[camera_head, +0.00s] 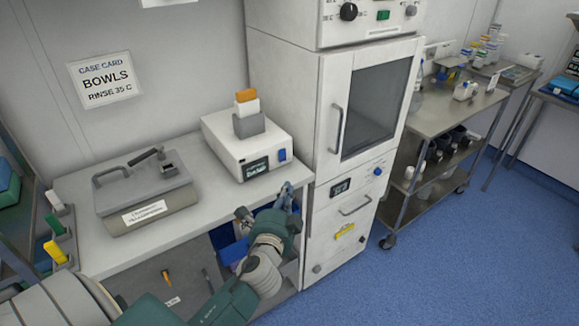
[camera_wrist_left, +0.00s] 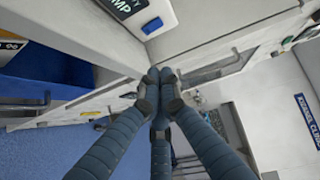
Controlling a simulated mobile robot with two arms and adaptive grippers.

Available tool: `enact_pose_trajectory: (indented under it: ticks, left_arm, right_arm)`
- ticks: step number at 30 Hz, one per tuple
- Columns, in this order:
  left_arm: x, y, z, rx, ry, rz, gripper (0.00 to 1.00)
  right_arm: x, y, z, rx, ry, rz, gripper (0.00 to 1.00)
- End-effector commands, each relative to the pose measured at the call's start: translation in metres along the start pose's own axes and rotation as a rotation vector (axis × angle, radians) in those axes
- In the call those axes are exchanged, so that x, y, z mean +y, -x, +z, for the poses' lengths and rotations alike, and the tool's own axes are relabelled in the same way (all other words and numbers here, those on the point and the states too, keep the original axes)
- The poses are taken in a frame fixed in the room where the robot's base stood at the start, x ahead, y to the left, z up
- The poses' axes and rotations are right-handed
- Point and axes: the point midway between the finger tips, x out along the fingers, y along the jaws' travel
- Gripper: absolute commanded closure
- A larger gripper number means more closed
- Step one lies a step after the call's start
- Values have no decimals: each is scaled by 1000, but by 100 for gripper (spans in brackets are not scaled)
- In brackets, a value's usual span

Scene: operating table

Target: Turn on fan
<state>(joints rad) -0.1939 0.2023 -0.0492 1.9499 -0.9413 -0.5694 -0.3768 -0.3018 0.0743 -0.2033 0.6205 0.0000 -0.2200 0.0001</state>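No fan and no label reading fan can be made out. The tall white cabinet (camera_head: 280,95) carries a black knob (camera_head: 348,12) and a green switch (camera_head: 383,15) on its top panel. A blue knob (camera_head: 378,171) and a small display (camera_head: 340,187) are on its lower panel. My left gripper (camera_head: 287,190) is in front of the counter's right end, beside the cabinet and below the white box with a blue switch (camera_head: 282,155). In the left wrist view its fingers (camera_wrist_left: 160,80) meet at the tips with nothing seen between them. My right gripper is not in view.
The counter (camera_head: 75,190) holds a grey lidded case (camera_head: 120,195) and the white box (camera_head: 225,140). A blue bin (camera_head: 222,240) is under the counter. A wheeled metal cart (camera_head: 440,115) stands right of the cabinet. Blue floor (camera_head: 450,270) in front is clear.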

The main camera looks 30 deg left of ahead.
Motion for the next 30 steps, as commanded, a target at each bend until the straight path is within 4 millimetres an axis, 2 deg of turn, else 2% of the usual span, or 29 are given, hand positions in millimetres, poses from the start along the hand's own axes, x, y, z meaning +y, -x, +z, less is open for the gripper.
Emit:
enact_pose_trajectory:
  ticks: [5,8,11,22,24,30]
  left_arm:
    - [0,-2,0,1,2,0,100]
    - [-1,-10,-1,1,2,0,100]
    - [-2,-25,-1,1,1,-1,100]
    - [-1,-103,0,0,2,1,100]
    - [-1,-111,10,-2,-1,2,100]
    - [0,-125,24,1,0,2,100]
  right_arm:
    - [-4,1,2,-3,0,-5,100]
    - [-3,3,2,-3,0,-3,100]
    - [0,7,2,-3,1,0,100]
    - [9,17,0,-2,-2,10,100]
    - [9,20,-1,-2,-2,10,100]
    - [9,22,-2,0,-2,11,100]
